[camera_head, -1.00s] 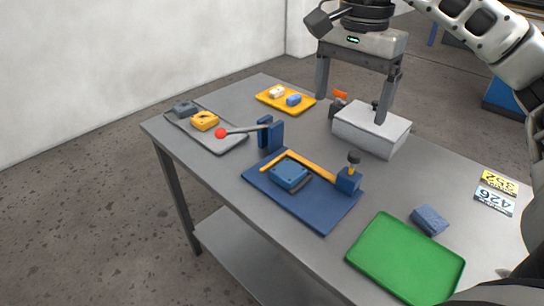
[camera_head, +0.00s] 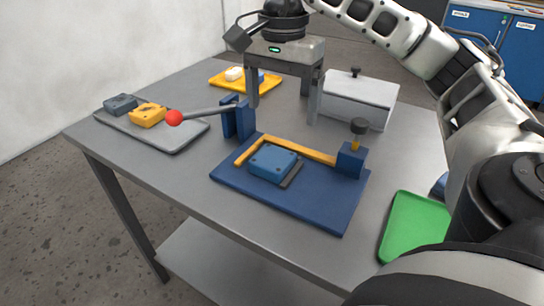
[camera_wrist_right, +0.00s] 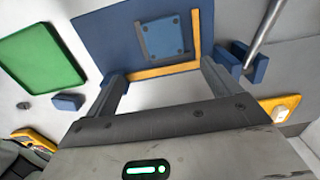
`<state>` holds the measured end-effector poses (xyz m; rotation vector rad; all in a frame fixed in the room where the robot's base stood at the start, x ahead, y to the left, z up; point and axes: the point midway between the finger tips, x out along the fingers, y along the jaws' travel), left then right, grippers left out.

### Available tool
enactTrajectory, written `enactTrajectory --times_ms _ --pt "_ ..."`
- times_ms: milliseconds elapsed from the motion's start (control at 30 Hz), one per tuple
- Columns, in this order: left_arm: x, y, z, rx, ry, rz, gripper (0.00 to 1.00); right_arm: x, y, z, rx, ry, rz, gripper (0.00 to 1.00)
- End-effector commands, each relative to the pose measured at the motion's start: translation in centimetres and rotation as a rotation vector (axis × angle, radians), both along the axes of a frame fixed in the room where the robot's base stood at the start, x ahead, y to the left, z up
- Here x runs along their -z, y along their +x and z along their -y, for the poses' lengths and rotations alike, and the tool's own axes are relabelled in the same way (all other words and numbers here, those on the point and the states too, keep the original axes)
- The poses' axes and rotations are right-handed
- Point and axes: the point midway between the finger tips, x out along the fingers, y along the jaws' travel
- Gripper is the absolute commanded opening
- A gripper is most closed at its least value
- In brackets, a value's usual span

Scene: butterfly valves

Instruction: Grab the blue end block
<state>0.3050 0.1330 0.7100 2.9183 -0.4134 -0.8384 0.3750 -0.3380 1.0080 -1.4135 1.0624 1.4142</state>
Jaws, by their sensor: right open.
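Several blue pieces are in view, and I cannot tell for sure which is the end block. A small blue block (camera_head: 261,76) on the yellow tray (camera_head: 232,87) is partly hidden by a finger of my right gripper (camera_head: 284,108). A square blue block (camera_head: 274,163) lies on the blue fixture plate (camera_head: 300,206); it also shows in the wrist view (camera_wrist_right: 165,38). A loose blue block (camera_head: 439,186) beside the green tray is mostly hidden by my arm, but clear in the wrist view (camera_wrist_right: 68,102). My right gripper is open and empty above the table, fingers down. My left gripper is not in view.
A red-tipped lever (camera_head: 175,118) sticks out from a blue stand (camera_head: 238,120). A white box (camera_head: 358,98) with a dark knob stands at the back. A grey tray (camera_head: 170,138) holds grey and yellow blocks. The green tray (camera_head: 412,228) is at right.

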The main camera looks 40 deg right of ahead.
Motion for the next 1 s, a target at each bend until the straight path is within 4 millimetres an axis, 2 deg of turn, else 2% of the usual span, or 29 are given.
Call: enactTrajectory --times_ms 33,100,467,700,833,1000 --pt "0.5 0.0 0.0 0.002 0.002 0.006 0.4 1.6 0.0 0.0 0.0 -0.001 -0.004 0.89" --pt "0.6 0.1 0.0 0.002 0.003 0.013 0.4 2.9 0.0 0.0 0.001 -0.001 -0.003 0.89" --pt "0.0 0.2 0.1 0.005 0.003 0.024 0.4 5.9 0.2 -0.1 0.0 -0.001 -0.002 0.89" --pt "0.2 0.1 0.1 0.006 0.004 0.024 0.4 9.4 0.7 -0.2 0.001 -0.002 -0.002 0.89" --pt "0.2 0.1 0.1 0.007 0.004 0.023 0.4 10.3 0.7 -0.2 0.001 0.0 0.0 0.89" --pt "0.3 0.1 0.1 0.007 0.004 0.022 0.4 10.3 0.8 -0.2 0.001 0.0 0.0 0.89"
